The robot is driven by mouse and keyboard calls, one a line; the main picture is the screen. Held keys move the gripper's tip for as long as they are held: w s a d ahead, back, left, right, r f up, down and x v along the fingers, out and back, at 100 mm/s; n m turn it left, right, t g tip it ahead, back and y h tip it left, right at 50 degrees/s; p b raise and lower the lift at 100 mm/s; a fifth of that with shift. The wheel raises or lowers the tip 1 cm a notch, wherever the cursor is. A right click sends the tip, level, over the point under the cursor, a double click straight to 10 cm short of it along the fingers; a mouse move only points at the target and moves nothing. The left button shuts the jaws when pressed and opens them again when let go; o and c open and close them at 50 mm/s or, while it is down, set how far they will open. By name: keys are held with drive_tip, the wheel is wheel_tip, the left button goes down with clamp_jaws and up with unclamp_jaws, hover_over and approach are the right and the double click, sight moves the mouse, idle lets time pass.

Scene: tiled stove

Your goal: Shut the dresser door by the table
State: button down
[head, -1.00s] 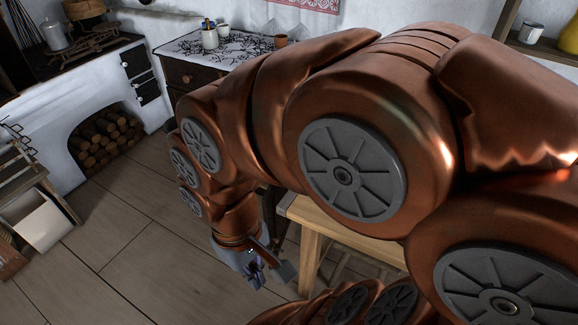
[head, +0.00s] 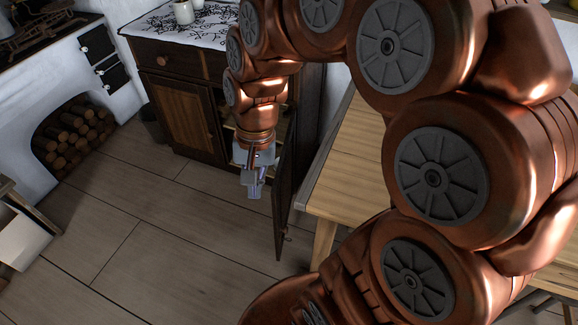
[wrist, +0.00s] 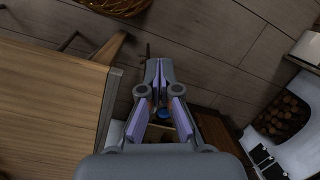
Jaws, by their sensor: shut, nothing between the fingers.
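The dark wooden dresser (head: 140,52) stands against the back wall with a patterned cloth on top. Its left door (head: 185,115) is shut. Its right door (head: 283,190), beside the table (head: 345,150), stands open and points out into the room, seen nearly edge-on with a small knob near its outer end. My gripper (head: 254,192) is shut and empty, in front of the dresser's opening, just left of the open door in the head view. I cannot tell whether it touches the door. In the wrist view the gripper (wrist: 158,66) points over the floor beside the table.
The wooden table is close to the open door's right side. A white stove with a log niche (head: 75,138) stands at left, and a dark bin (head: 152,122) sits beside the dresser. The tiled floor in front of the dresser is clear. A wicker basket (wrist: 118,5) shows in the wrist view.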

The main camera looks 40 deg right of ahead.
drive_tip(key=w+d+f+m+t+y+b, duration=0.1)
drive_tip(key=w+d+f+m, duration=0.1)
drive_tip(key=w+m, duration=0.15)
drive_tip(key=w+d+f+m+b, duration=0.1)
drive_tip(key=w+d+f+m, duration=0.1)
drive_tip(key=w, duration=0.3)
drive_tip(key=m+t+b, duration=0.3)
drive_tip(key=m+b, duration=0.2)
drive_tip(key=m, duration=1)
approach(283, 172)
drive_tip(key=x, duration=0.5)
drive_tip(key=shift+w+d+p, duration=0.1)
drive_tip(key=shift+d+p, duration=0.2)
drive_tip(key=shift+d, duration=0.1)
